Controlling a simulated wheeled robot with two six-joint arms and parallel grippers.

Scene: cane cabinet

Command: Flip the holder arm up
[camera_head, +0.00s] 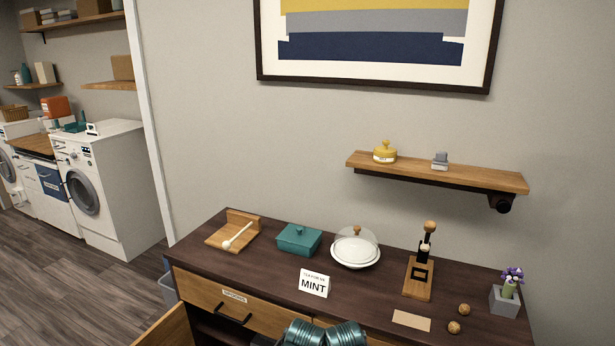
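On the dark cabinet top (345,283), right of centre, a small stand (417,280) has a wooden base, a black upright frame and a wooden ball on top. Its upper part points up; I cannot tell whether this is the holder arm. A dark bracket with a round end (502,202) sits under the right end of the wall shelf.
Teal ribbed cylinders (305,334) show at the bottom edge; a cabinet door (167,328) is open.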

